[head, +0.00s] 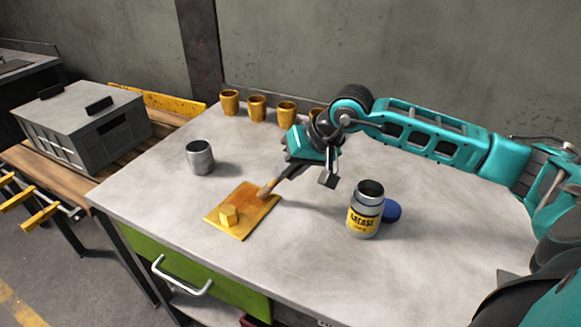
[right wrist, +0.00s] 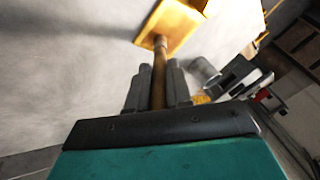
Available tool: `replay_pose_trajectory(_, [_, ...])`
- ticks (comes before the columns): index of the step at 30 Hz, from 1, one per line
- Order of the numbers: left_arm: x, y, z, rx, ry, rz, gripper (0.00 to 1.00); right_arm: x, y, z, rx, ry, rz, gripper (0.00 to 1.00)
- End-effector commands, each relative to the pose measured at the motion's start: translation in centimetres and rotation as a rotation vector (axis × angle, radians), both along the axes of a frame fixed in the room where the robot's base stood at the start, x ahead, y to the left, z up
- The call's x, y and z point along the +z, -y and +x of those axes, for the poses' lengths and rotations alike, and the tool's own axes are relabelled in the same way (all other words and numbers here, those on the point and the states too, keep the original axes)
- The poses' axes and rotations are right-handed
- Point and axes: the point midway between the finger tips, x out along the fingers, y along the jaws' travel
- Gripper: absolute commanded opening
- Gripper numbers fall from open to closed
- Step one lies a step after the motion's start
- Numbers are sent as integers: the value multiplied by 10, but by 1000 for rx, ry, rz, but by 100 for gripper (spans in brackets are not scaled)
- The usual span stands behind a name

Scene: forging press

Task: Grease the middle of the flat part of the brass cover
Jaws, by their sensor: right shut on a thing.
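My right gripper (head: 288,174) is shut on the wooden handle of a brush (head: 268,187), which also shows in the right wrist view (right wrist: 159,75). The brush slants down, its tip over the cover's flat part, toward the right edge. I cannot tell whether it touches. The flat part looks darker orange around the tip. An open grease jar (head: 364,219) stands to the right. My left gripper is not in view.
A blue lid (head: 392,211) lies beside the jar. A metal cup (head: 200,158) stands behind the cover. Several brass bushings (head: 257,108) line the back edge. A grey crate (head: 85,115) sits on a bench to the left. The table's front right is clear.

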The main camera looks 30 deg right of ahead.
Motion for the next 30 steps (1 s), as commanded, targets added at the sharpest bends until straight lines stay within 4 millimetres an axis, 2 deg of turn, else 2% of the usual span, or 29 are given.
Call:
replay_pose_trajectory(7, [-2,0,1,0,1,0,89,0,-8,-4,0,0,1,0])
replay_pose_trajectory(15, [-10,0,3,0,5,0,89,-2,0,0,-2,2,0,0])
replay_pose_trajectory(25, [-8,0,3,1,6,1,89,0,1,0,-1,-1,0,0])
replay_pose_trajectory(30, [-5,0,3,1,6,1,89,8,0,0,0,1,0,0])
